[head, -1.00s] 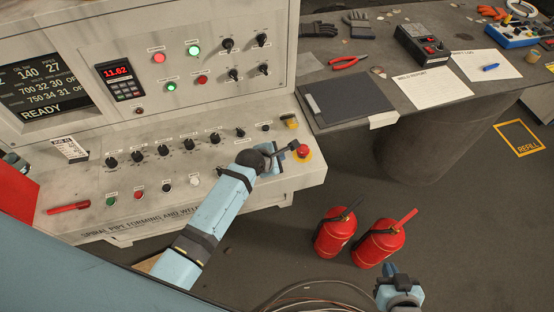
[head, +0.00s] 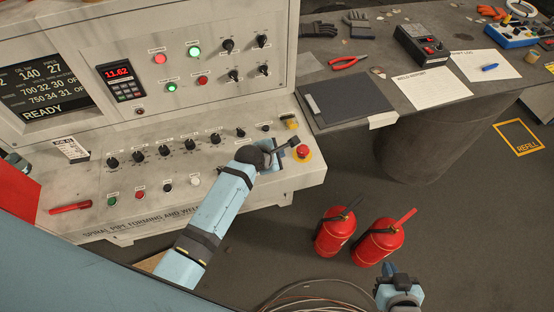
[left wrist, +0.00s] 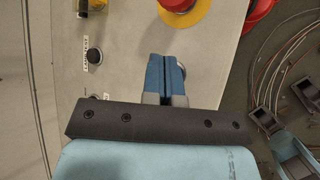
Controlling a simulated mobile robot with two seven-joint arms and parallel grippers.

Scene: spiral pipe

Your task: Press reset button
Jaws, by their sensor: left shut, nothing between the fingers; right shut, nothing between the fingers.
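The console (head: 150,218) has a lower row of push buttons: a green one (head: 112,201), a red one (head: 139,196), a black one (head: 167,188) and a white one (head: 195,180). Their labels are too small to read, so I cannot tell which is the reset button. My left gripper (head: 279,161) is shut and empty over the console's right end, left of the red mushroom button (head: 303,151). In the left wrist view, its closed blue fingers (left wrist: 166,72) point toward that button on its yellow ring (left wrist: 200,22). My right gripper (head: 389,268) is shut, away from the console.
A row of black knobs (head: 165,151) runs left of my left gripper. The upper panel has lit buttons (head: 194,51). Two red fire extinguishers (head: 336,233) stand on the floor between the console and my right gripper. A grey table (head: 345,108) adjoins at the right.

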